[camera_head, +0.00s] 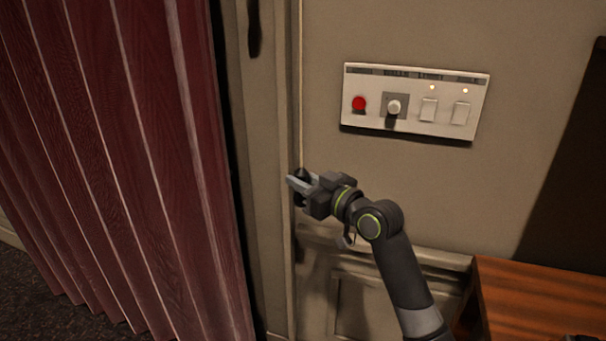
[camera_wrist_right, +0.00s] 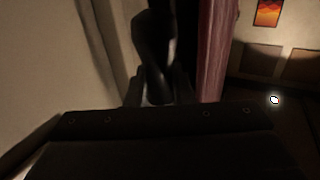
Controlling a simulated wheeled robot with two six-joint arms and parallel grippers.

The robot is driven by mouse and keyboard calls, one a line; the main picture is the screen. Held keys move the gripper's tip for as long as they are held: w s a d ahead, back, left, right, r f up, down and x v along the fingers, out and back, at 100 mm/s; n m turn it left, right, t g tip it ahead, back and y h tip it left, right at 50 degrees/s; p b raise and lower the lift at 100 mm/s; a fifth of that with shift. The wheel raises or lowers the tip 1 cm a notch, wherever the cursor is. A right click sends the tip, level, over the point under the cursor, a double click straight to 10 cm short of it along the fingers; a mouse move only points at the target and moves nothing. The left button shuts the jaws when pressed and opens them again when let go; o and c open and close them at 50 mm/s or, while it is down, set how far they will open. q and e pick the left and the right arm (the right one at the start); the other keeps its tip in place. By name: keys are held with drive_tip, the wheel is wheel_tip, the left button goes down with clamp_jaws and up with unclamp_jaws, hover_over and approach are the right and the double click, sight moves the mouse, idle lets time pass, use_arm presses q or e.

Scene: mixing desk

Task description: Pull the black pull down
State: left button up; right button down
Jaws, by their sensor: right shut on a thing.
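The black pull (camera_head: 301,173) hangs on a thin pale cord (camera_head: 300,90) that runs down the wall edge beside the red curtain. My right gripper (camera_head: 297,184) is shut on the pull, and its fingers hide part of it. In the right wrist view the dark pull (camera_wrist_right: 153,50) stands between the two fingers of my right gripper (camera_wrist_right: 157,95). That view is dim, so the pull's outline is hard to make out. My left gripper is in neither view.
A white control panel (camera_head: 415,102) with a red button, a knob and two lit switches is on the wall, above and right of my right gripper. A red pleated curtain (camera_head: 130,150) hangs at left. A wooden desk (camera_head: 540,300) stands at lower right.

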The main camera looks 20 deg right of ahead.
drive_tip(key=shift+f, duration=0.4)
drive_tip(key=c, duration=1.7)
unclamp_jaws()
drive_tip(key=o, duration=0.4)
drive_tip(key=shift+w+a, duration=0.1)
drive_tip(key=shift+w, duration=0.1)
drive_tip(key=shift+r, duration=0.1)
